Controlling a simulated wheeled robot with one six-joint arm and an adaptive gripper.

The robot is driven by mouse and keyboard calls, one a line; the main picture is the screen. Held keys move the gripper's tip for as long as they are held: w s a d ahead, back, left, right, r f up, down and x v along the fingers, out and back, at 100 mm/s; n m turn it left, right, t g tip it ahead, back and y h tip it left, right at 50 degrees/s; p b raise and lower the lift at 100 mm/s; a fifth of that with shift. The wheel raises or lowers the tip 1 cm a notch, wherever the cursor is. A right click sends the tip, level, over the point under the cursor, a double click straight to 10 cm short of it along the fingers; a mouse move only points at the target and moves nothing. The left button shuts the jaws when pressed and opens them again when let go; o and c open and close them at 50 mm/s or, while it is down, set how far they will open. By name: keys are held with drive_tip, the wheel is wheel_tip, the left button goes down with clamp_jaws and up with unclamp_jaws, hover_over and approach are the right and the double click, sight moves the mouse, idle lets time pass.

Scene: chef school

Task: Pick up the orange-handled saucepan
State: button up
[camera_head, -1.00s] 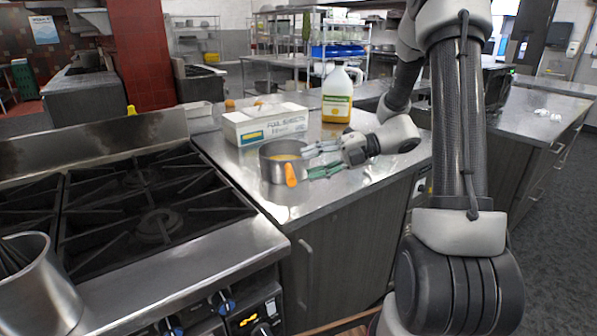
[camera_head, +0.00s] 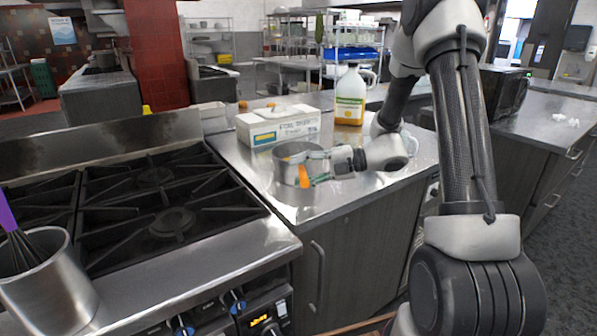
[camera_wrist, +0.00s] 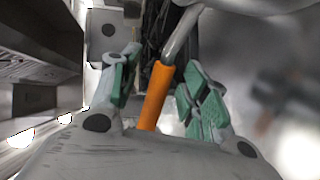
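The saucepan (camera_head: 289,172) is a steel pot with an orange handle (camera_head: 304,176), standing on the steel counter just right of the stove. My gripper (camera_head: 318,167) is low over the counter at the pan's right side, by the handle. In the wrist view the orange handle (camera_wrist: 156,92) runs between the two green-padded fingers of my gripper (camera_wrist: 160,88). The fingers are spread, with a gap visible on each side of the handle. The pan's rim (camera_wrist: 265,5) shows at the top of the wrist view.
A white box (camera_head: 278,127) stands right behind the pan, with a yellow-liquid jug (camera_head: 349,100) behind it to the right. The stove (camera_head: 165,200) is to the left, bearing a steel pot (camera_head: 50,295) with a purple-handled whisk. The counter's front right is clear.

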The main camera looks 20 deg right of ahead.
clamp_jaws()
drive_tip(key=shift+r, duration=0.15)
